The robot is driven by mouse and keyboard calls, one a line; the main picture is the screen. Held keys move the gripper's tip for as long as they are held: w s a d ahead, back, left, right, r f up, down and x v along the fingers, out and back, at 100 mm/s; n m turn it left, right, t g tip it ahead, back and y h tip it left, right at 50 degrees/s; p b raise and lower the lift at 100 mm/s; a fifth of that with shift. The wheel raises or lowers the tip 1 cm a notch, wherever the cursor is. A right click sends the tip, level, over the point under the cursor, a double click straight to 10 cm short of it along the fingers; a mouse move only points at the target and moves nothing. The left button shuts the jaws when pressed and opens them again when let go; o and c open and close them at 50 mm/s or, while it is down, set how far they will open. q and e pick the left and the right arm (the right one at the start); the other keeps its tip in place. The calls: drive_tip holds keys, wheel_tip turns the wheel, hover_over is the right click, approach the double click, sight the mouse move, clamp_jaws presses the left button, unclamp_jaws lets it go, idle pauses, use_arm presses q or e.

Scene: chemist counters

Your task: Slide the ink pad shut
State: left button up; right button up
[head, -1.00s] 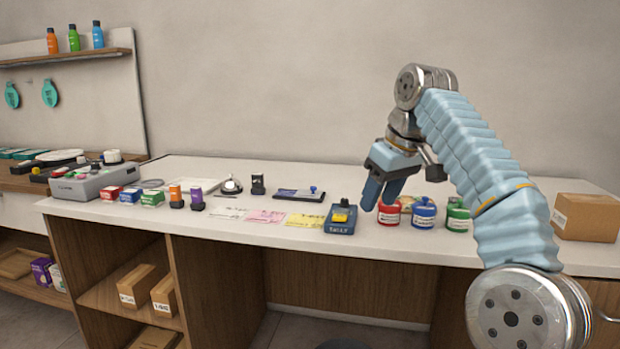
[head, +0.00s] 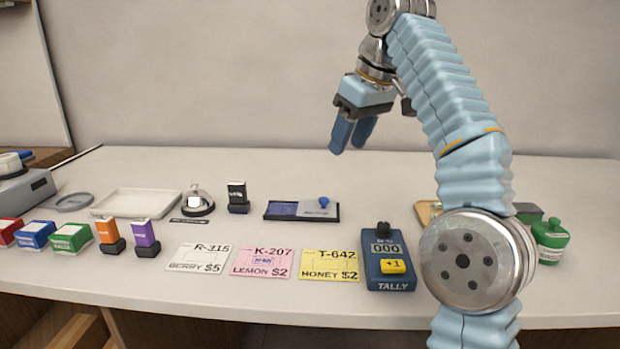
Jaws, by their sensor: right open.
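The ink pad (head: 278,209) is a flat black case lying on the counter. Its blue pad surface shows at the left, and a grey sliding lid (head: 312,210) with a blue knob (head: 324,202) covers the right part, so it stands partly open. My right gripper (head: 350,140) is open and empty. It hangs in the air above the counter, higher in the picture than the ink pad and a little right of the knob, not touching it. My left gripper is not in view.
A black stamp (head: 238,197) and a bell (head: 198,203) stand left of the pad. In front lie a pink card (head: 262,263), a yellow card (head: 330,265) and a tally counter (head: 388,260). A green jar (head: 550,240) stands at right. Counter behind the pad is clear.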

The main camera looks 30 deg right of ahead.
sight(324, 199)
drive_tip(key=x, duration=1.3)
drive_tip(key=shift+w+f, duration=0.3)
drive_tip(key=shift+w, duration=0.05)
drive_tip(key=shift+c, duration=0.3)
clamp_jaws()
drive_tip(key=shift+a, duration=0.1)
